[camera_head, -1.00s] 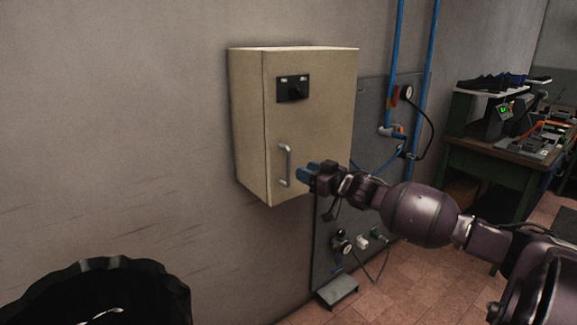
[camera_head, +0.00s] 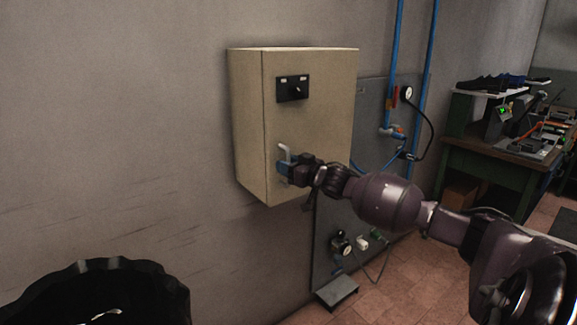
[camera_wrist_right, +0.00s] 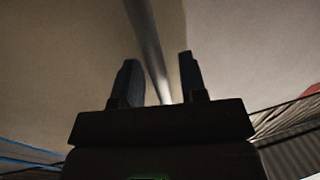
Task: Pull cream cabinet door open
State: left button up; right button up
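The cream cabinet (camera_head: 245,125) hangs on the wall, and its door (camera_head: 325,115) is shut. A metal bar handle (camera_head: 285,150) stands upright low on the door's left side. My right gripper (camera_head: 284,168) is at the handle in the head view and hides its lower part. In the right wrist view the handle (camera_wrist_right: 148,45) runs between the two fingers of my right gripper (camera_wrist_right: 157,78). The fingers are apart, with a gap on each side of the bar. My left gripper is not in view.
A black rotary switch (camera_head: 293,88) sits on the door above the handle. A grey panel with blue pipes (camera_head: 391,60) and a gauge stands right of the cabinet. A black bin (camera_head: 95,290) is at the lower left. A green workbench (camera_head: 490,165) stands at the right.

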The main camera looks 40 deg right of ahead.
grip_shut()
